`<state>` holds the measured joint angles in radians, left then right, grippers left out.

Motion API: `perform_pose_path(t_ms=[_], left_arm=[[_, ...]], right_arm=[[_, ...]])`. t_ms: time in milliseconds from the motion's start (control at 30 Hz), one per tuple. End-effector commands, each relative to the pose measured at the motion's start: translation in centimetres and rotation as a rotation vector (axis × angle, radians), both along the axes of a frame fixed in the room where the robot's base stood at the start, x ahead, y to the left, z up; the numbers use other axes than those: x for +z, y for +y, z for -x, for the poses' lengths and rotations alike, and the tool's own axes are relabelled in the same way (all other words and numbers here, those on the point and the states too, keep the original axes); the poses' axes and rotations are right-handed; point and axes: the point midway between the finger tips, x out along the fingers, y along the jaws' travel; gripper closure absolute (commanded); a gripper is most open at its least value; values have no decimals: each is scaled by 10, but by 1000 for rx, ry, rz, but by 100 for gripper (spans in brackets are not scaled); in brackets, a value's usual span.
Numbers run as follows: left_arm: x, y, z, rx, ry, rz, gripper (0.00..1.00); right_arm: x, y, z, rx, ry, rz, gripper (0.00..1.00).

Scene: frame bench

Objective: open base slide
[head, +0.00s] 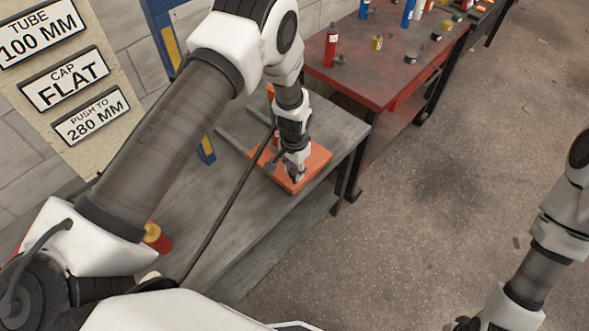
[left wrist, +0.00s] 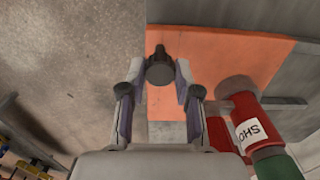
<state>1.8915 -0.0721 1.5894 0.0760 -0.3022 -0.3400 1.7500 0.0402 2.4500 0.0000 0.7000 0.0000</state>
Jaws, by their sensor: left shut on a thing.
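An orange plate (head: 316,163) lies on the grey bench (head: 235,215) in the head view. It also shows in the left wrist view (left wrist: 225,48). A dark round knob (left wrist: 160,69) stands at the plate's left edge in the left wrist view. My left gripper (head: 296,173) is low over the plate, its fingers (left wrist: 159,84) on both sides of the knob and shut on it. The gripper hides part of the plate in the head view. My right gripper (head: 468,323) is at the bottom edge of the head view, mostly cut off, and its jaws cannot be made out.
A red cylinder with a white label (left wrist: 243,122) and green end is close right of the left fingers. A red table (head: 385,75) with bottles and small parts stands behind the bench. Signs (head: 91,116) hang at left. Floor at right is clear.

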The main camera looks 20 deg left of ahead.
Motion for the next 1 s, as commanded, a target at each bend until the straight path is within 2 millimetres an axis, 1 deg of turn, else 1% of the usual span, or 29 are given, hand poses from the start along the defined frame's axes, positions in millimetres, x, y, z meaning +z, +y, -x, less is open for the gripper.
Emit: perform_pose_path(t_ms=[33,367,400,467,800,867,967,1000], left_arm=[[-3,0,2,1,3,0,100],[-3,0,2,1,3,0,100],[-3,0,2,1,3,0,64],[-3,0,2,1,3,0,43],[2,0,0,1,0,0,43],[7,0,0,1,0,0,43],[25,0,-1,0,-1,0,43],[35,0,-1,0,-3,0,43]], right_arm=[[-1,0,0,0,0,0,60],[-1,0,0,0,0,0,60],[-1,0,0,0,0,0,60],[-1,0,0,0,0,0,60],[0,0,0,0,0,0,60],[0,0,0,0,0,0,60],[0,0,0,0,0,0,60],[0,0,0,0,0,0,60]])
